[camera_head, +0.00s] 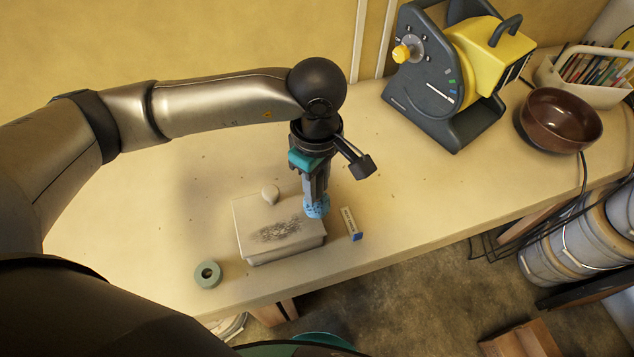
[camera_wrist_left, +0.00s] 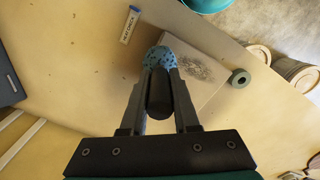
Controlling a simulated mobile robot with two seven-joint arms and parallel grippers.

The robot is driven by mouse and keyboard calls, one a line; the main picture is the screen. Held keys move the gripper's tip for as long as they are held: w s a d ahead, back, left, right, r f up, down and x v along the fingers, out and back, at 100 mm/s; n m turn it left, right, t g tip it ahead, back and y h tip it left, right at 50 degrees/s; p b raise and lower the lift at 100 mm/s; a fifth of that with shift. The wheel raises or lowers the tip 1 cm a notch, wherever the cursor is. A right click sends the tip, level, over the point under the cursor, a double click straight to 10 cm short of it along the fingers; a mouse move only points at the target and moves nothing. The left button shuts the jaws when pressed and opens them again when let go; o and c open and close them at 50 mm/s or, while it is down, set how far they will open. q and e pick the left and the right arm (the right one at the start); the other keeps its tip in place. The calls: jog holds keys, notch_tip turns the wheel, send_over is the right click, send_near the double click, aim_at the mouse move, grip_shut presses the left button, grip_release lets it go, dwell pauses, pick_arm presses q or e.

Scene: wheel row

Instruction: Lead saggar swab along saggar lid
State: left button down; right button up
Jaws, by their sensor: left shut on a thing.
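The saggar lid (camera_head: 247,214) is a pale slab on the bench with a round knob near its back edge. A dark, streaky smudge (camera_head: 278,231) marks its top, and it also shows in the left wrist view (camera_wrist_left: 194,69). My left gripper (camera_head: 317,192) points down at the lid's right edge, shut on the saggar swab (camera_head: 317,208). The swab has a blue speckled head (camera_wrist_left: 160,55) and a dark handle between the fingers. The head is at the lid's right edge, right of the smudge; I cannot tell whether it touches. My right gripper is out of view.
A small label with a blue end (camera_head: 351,223) lies just right of the lid. A grey-green ring (camera_head: 208,274) lies front left. A yellow and dark machine (camera_head: 450,75), a brown bowl (camera_head: 560,120) and a pencil basket (camera_head: 590,80) stand at the back right.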

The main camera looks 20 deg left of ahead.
pick_arm(q)
notch_tip(320, 180, down, 3)
jog(key=shift+r+b, duration=0.1)
jog(key=shift+b, duration=0.95)
jog(key=s+a+b, duration=0.2)
jog(key=s+a, duration=0.6)
jog(key=a, duration=0.4)
jog(key=shift+s+a+r+b, duration=0.3)
jog(key=shift+a, duration=0.1)
jog(key=shift+f, duration=0.2)
jog(key=shift+f, duration=0.6)
jog(key=shift+f, duration=0.25)
